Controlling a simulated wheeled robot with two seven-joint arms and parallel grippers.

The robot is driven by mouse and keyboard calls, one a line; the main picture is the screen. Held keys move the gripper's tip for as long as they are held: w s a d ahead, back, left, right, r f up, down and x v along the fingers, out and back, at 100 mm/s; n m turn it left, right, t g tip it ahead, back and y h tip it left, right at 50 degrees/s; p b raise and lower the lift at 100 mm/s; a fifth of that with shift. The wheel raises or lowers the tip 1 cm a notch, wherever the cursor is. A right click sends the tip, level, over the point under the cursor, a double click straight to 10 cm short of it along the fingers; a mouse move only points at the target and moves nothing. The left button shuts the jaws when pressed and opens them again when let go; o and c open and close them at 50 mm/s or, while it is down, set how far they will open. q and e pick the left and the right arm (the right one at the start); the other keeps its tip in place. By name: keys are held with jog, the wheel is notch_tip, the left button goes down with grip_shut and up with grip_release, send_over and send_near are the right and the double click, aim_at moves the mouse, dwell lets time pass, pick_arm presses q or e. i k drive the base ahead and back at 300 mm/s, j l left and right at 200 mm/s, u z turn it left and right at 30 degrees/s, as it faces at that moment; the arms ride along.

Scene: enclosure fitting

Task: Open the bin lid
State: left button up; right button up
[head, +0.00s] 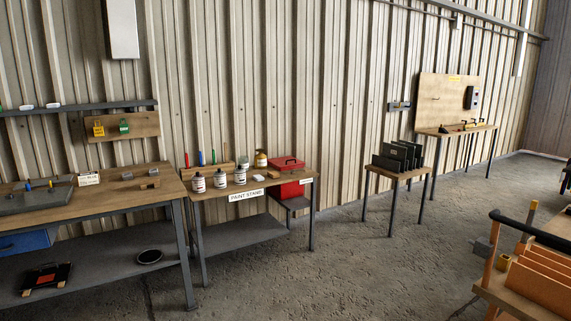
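A red box with a dark handle on top (287,163) stands behind the right end of the paint stand (236,187), by the wall. It looks like the lidded bin, and its top appears shut. Its lower part is partly hidden by the stand and a small white label. Neither of my grippers is in the head view.
White bottles (220,179) and other items stand on the paint stand. A workbench (80,205) is at left, a small table with dark panels (398,158) at right of centre. An orange rack cart (533,283) fills the lower right. Concrete floor (370,270) between is clear.

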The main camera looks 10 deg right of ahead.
aim_at(284, 162)
jog(key=i+l+z, duration=0.3)
jog(key=i, duration=0.35)
jog(key=i+z, duration=0.35)
jog(key=i, duration=0.3)
